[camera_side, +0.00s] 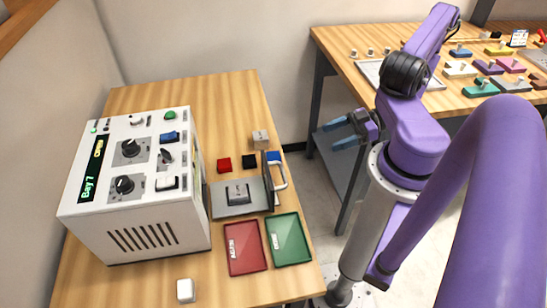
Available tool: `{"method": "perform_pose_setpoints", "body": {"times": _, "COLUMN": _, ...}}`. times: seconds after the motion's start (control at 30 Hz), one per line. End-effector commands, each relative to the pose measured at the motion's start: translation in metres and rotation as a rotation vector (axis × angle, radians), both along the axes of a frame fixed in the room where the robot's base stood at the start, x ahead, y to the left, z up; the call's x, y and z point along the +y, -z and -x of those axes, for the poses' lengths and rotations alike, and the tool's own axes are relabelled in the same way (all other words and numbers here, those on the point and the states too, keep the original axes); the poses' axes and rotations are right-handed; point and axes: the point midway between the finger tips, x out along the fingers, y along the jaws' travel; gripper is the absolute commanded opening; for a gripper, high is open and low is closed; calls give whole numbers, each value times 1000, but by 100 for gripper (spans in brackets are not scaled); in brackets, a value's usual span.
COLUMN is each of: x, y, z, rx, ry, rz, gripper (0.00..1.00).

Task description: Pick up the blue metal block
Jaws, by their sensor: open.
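The blue block (273,156) sits on the wooden table, near its right edge, just behind the upright plate with the white handle. Its lower part is partly hidden by that plate and handle. My gripper (330,137) is open and empty, with its two blue-grey fingers pointing left. It is to the right of the block, beyond the table edge and apart from it.
A black block (249,161), a red block (224,165) and a beige block (261,139) stand close to the blue one. The white control box (160,225) fills the left. A red tray (246,247) and a green tray (288,239) lie in front. Another table (340,45) with many parts stands at the back right.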

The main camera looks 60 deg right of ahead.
Motion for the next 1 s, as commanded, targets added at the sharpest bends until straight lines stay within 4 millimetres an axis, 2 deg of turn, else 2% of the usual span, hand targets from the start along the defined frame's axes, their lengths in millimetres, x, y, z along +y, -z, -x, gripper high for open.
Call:
{"method": "perform_pose_setpoints", "body": {"times": 0.63, "x": 63, "y": 26, "z": -61, "rx": -2, "ry": -12, "rz": 3, "gripper": 73}}
{"method": "perform_pose_setpoints", "body": {"times": 1.0, "x": 78, "y": 33, "z": -77, "rx": -3, "ry": -8, "rz": 5, "gripper": 73}}
